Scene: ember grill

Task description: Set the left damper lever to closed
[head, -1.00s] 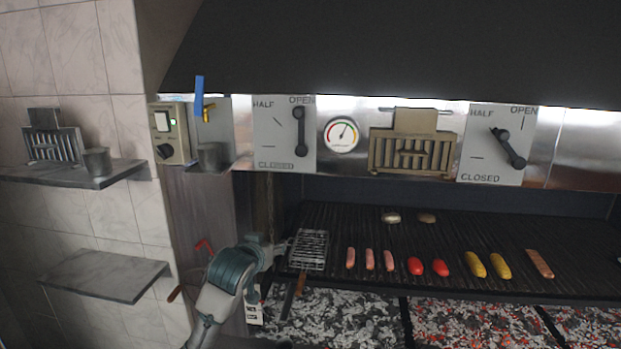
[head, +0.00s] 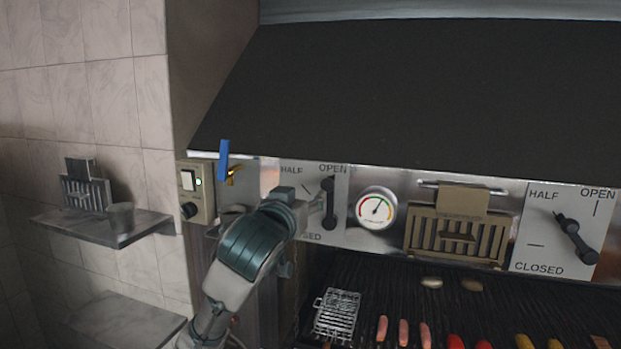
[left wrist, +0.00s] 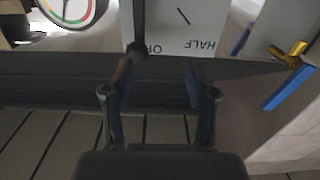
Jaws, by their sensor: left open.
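The left damper lever (head: 328,205) is a dark bar on a white plate (head: 299,178). It stands upright, its upper end at the OPEN mark. In the left wrist view, which is upside down, the lever (left wrist: 138,28) and the OPEN and HALF lettering show at the top. My left gripper (head: 314,208) is at the plate, just left of the lever in the head view, and its arm hides part of the CLOSED lettering. In the left wrist view its fingers (left wrist: 158,72) are apart, with the lever's end close by the left-hand finger. Whether they touch cannot be told.
A round gauge (head: 376,208) and a tan grate-like piece (head: 459,230) are right of the lever. A right damper lever (head: 575,238) points toward HALF. A control box (head: 196,192) and a blue-handled brass valve (head: 224,160) are left. The grill with food lies below.

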